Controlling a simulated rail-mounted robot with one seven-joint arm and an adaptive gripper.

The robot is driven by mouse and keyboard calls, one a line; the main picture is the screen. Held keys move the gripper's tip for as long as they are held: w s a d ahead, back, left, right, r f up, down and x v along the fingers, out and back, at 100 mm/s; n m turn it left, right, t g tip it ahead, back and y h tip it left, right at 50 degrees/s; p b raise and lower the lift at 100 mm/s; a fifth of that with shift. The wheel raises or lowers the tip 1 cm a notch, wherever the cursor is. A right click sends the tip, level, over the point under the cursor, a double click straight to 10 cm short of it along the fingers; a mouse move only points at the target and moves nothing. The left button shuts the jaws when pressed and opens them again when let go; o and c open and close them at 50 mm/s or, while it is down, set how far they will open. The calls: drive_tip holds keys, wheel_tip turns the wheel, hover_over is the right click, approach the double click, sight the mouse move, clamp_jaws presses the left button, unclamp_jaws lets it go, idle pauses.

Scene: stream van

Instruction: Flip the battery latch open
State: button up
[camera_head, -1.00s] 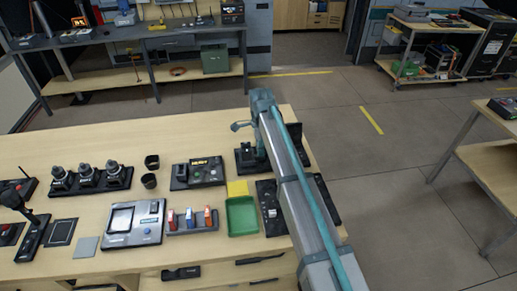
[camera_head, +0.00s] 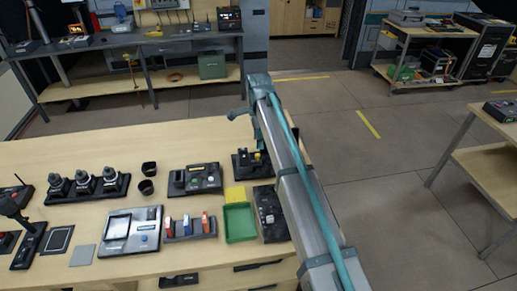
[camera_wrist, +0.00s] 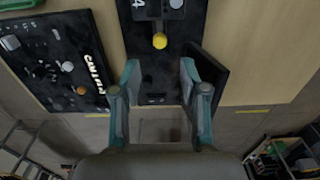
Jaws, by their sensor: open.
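My gripper (camera_wrist: 160,72) is open and empty, its two teal-tipped fingers spread in the wrist view. A black base plate (camera_wrist: 157,76) lies beyond and between the fingertips. On it is a grey fitting (camera_wrist: 157,8) with a short lever ending in a yellow knob (camera_wrist: 160,41), which looks like the latch. The knob is apart from both fingers, a little above the gap in the picture. In the head view the black unit (camera_head: 241,166) with its yellow part stands near the table's far right corner, partly hidden by my arm. The fingertips are hard to make out there.
A dark panel (camera_wrist: 58,60) with knobs and white lettering lies left of the fingers in the wrist view; another black piece (camera_wrist: 207,78) is close by the right finger. In the head view a green tray (camera_head: 240,222) and a yellow pad (camera_head: 235,195) lie nearby.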

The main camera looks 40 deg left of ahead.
drive_tip(key=shift+r, duration=2.4)
